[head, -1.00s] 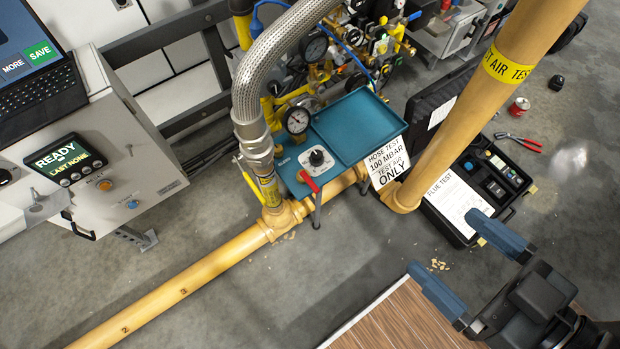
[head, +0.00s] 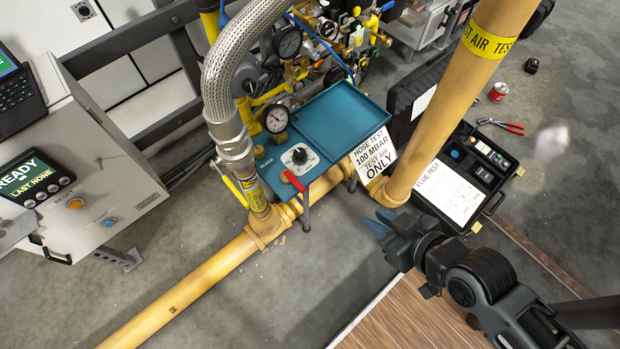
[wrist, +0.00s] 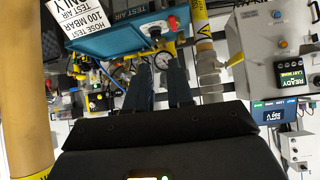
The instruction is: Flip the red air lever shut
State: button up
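The red air lever (head: 294,181) sits at the front edge of the teal test-air box (head: 262,170), below a black knob on a white dial (head: 299,156). It slants down to the right towards the box's leg. My gripper (head: 381,222) is to the right of the lever and apart from it, by the foot of the upright yellow pipe. Its blue fingers are close together with a narrow gap and nothing seen between them.
The upright yellow pipe (head: 445,110) and the hose-test sign (head: 374,155) stand close to my gripper. A braided hose (head: 223,75) rises left of the box. A yellow floor pipe (head: 185,288) runs in front. An open black case (head: 487,160) lies at right.

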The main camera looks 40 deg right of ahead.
jog(key=shift+g+y, duration=0.5)
jog(key=shift+g, duration=0.4)
jog(key=w+f, duration=0.1)
jog(key=f, duration=0.1)
jog(key=w+d+f+b, duration=0.1)
jog(key=w+f, duration=0.1)
jog(key=w+d+f, duration=0.1)
jog(key=w+f, duration=0.1)
jog(key=f, duration=0.1)
jog(key=shift+w+d+b, duration=0.1)
jog(key=shift+w+b, duration=0.1)
jog(key=shift+b, duration=0.2)
grip_shut()
jog(key=w+d+f+n+g+y+b, duration=0.2)
jog(key=w+d+y+b, duration=0.3)
jog(key=w+d, duration=0.4)
jog(key=shift+w+n+g+y, duration=0.35)
jog(key=shift+w+g, duration=0.35)
jog(key=shift+w, duration=1.85)
